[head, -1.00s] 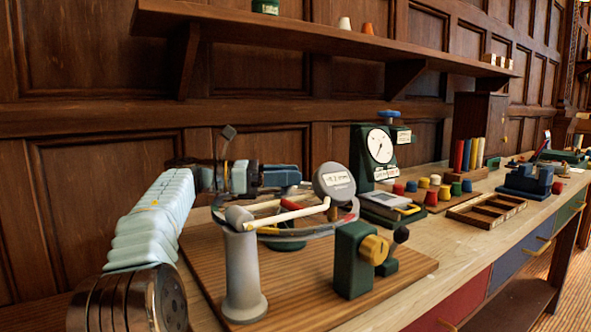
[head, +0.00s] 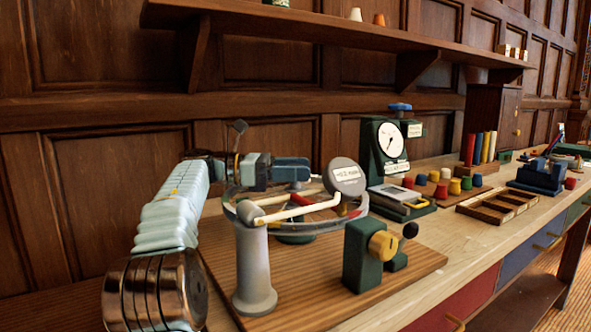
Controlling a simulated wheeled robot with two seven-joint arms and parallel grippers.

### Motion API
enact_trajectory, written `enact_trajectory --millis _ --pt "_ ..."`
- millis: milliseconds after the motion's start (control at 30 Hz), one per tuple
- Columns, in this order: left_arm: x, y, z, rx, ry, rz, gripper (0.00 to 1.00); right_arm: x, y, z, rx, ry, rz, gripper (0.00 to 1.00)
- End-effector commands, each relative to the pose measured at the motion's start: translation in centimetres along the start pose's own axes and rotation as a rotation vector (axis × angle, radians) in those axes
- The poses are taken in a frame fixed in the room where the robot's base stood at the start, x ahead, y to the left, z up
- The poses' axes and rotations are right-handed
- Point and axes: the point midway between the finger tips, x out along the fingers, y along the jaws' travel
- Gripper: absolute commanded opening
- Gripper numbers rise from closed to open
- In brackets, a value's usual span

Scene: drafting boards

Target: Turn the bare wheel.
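The bare wheel (head: 233,213) is a thin grey ring lying roughly level, with red and yellow marks, above a wooden board (head: 410,265). A grey post (head: 252,270) with a pale rod stands in front and hides part of it. A round grey gauge (head: 346,177) with a small label sits over the wheel's right side. My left gripper (head: 296,170), with blue fingers, reaches in from the left at the wheel's far rim. Whether its fingers are closed on the rim, or touch it, is unclear. My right gripper is out of view.
A green block with a yellow knob (head: 382,245) stands front right on the board. A green dial stand (head: 382,150) is behind, to the right. Coloured pegs and a wooden tray (head: 497,206) stand further along the bench. A shelf (head: 330,30) runs above.

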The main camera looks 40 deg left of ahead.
Motion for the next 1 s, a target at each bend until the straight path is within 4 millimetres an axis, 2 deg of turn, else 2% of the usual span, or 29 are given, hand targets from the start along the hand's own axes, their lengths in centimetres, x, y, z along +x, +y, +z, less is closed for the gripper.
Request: enact_trajectory --millis 167,267,367,600,767,1000 --pt "-0.1 0.0 0.0 0.000 0.000 0.001 0.69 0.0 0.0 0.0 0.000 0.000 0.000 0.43" --pt "-0.8 0.1 -0.1 0.000 0.001 0.004 0.69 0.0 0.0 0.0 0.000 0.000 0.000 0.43" --pt "-2.5 0.2 -0.1 -0.001 0.002 0.006 0.69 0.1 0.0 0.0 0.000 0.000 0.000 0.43" --pt "-9.0 0.2 0.0 -0.002 0.004 0.008 0.69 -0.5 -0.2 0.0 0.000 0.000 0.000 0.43" --pt "-11.6 0.1 0.0 -0.002 0.001 0.005 0.69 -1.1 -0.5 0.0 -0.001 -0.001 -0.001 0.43" --pt "-13.1 0.1 -0.1 -0.004 0.002 0.000 0.69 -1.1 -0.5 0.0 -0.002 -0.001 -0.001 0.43"
